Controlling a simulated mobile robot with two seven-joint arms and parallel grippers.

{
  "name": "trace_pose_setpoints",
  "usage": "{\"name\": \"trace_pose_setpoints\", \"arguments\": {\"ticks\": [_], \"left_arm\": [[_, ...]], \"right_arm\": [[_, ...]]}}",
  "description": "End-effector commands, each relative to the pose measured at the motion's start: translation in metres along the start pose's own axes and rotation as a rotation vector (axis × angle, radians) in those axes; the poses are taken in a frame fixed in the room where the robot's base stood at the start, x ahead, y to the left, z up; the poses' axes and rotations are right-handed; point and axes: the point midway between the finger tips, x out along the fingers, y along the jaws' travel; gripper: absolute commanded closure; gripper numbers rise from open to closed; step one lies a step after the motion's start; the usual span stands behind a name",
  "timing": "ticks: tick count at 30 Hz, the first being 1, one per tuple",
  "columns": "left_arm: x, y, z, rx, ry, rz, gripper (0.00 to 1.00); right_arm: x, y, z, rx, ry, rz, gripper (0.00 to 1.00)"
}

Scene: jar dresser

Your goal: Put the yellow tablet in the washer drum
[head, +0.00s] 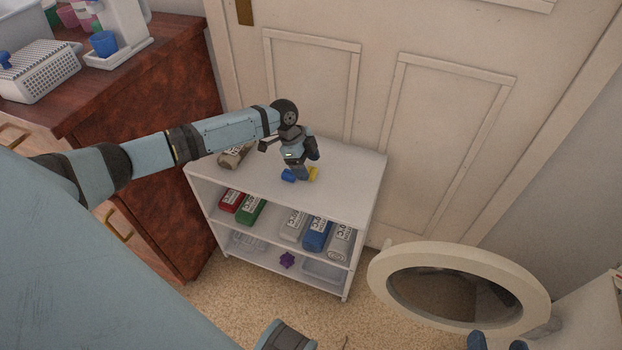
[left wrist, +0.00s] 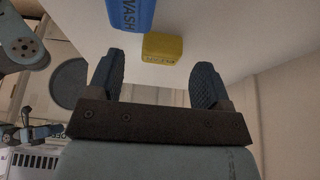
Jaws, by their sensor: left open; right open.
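The yellow tablet (head: 313,174) lies on the top of a white shelf unit (head: 345,180), partly hidden by my left gripper (head: 301,172). In the left wrist view the yellow tablet (left wrist: 162,47) lies beyond and between the spread fingertips of my left gripper (left wrist: 156,80), with nothing held. A blue item marked "WASH" (left wrist: 130,12) lies close beside it. The washer's round door (head: 390,258) stands open at the lower right, with dark glass in its pale ring. The drum is not visible. The fingertips of my right gripper (head: 497,342) show apart at the bottom edge.
A brown bottle (head: 235,155) lies on the shelf top. Several bottles, including a blue one (head: 317,235), and a purple spiky thing (head: 287,260) are on lower shelves. A wooden dresser (head: 150,75) with baskets stands left. The shelf top's right part is clear.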

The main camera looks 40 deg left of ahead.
Motion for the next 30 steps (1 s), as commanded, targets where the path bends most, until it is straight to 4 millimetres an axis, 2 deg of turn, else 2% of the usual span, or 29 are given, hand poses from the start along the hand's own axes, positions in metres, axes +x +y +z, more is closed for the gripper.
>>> {"name": "trace_pose_setpoints", "arguments": {"ticks": [1,7,16,23,25,26,30], "left_arm": [[0.01,0.0,0.002,0.001,0.001,-0.001,0.28],[0.02,-0.001,0.001,0.0,0.0,-0.002,0.28],[0.02,0.0,0.0,0.0,0.0,-0.001,0.28],[0.02,0.0,0.0,0.0,-0.001,-0.001,0.8],[0.02,0.0,0.0,0.0,0.0,-0.001,0.81],[0.02,0.0,0.0,0.0,0.0,-0.001,0.84],[0.02,0.0,0.0,0.0,-0.001,-0.001,0.84]], "right_arm": [[0.003,-0.003,-0.003,0.004,0.042,-0.014,0.33],[0.005,-0.014,-0.028,0.022,0.156,-0.051,0.33],[0.004,-0.016,-0.033,0.026,0.172,-0.057,0.33],[0.004,-0.016,-0.032,0.026,0.171,-0.056,0.33],[0.004,-0.016,-0.032,0.026,0.171,-0.055,0.33],[0.004,-0.016,-0.032,0.026,0.171,-0.055,0.33],[0.004,-0.016,-0.033,0.027,0.171,-0.055,0.33]]}}
